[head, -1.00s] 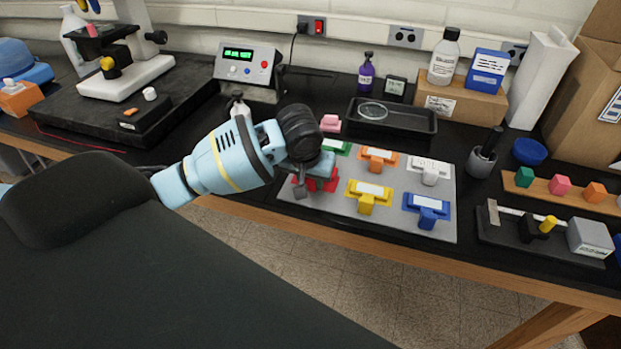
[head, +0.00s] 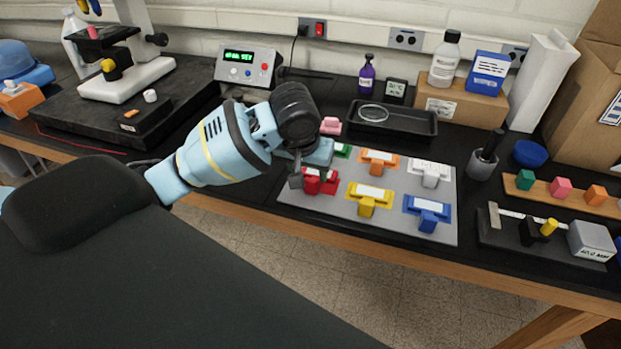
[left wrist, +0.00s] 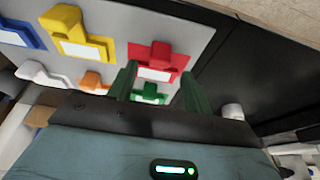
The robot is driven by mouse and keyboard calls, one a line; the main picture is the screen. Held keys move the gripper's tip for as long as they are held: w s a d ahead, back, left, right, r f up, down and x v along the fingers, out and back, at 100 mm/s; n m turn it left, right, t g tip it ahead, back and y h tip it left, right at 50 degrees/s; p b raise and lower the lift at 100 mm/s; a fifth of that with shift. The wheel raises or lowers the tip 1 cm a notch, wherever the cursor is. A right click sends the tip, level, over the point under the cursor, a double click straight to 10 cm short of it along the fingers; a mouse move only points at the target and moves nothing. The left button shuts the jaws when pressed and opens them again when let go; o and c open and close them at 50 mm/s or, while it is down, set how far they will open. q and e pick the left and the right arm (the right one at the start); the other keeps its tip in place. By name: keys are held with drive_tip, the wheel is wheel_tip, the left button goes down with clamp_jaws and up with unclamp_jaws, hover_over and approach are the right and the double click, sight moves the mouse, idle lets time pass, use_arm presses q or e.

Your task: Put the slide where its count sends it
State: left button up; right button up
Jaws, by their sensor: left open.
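My left gripper (head: 309,171) is open and hangs just above the left end of a grey mat. In the left wrist view, its two green-tinted fingers (left wrist: 159,80) are apart with no object gripped. The red holder (head: 325,183), with a white label, is partly hidden by the gripper; it shows beyond the fingertips in the left wrist view (left wrist: 160,52). The green holder (head: 343,151) is behind it. Orange (head: 378,158), white (head: 430,173), yellow (head: 368,198) and blue (head: 427,212) holders also stand on the mat. I cannot make out a separate slide. My right gripper is not in view.
A counter box (head: 247,66) with a green display stands behind the gripper. A black tray (head: 410,125) with a round glass dish lies behind the mat (head: 330,208). A microscope (head: 128,60) stands at left. A wooden block rack (head: 560,193) is at right.

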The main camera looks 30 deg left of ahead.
use_arm(q)
drive_tip(key=v, duration=0.6)
drive_tip(key=shift+r, duration=0.2)
idle(0.5)
drive_tip(key=s+d+f+m+h, duration=0.1)
drive_tip(key=s+d+f, duration=0.25)
drive_tip(key=f, duration=0.25)
drive_tip(key=s+d+f+m+h, duration=0.1)
drive_tip(key=s+d+f+m, duration=0.1)
drive_tip(key=s+f, duration=0.25)
drive_tip(key=s+d+f+m, duration=0.1)
drive_tip(key=s+d+f, duration=0.2)
drive_tip(key=f, duration=0.4)
drive_tip(key=s+a+f, duration=0.1)
drive_tip(key=s+f, duration=0.2)
drive_tip(key=s, duration=0.3)
drive_tip(key=s+a+f+g+y, duration=0.1)
drive_tip(key=s+f, duration=0.1)
drive_tip(key=s, duration=0.4)
drive_tip(key=s+a+f, duration=0.1)
drive_tip(key=s+f, duration=0.2)
drive_tip(key=s, duration=0.4)
drive_tip(key=w+d+f+m+t+h, duration=0.1)
drive_tip(key=w+d+f+t, duration=0.1)
drive_tip(key=w+f+t, duration=0.4)
drive_tip(key=shift+w+d+f+t+h, duration=0.3)
drive_tip(key=shift+d+f+t, duration=0.1)
drive_tip(key=shift+f, duration=1.2)
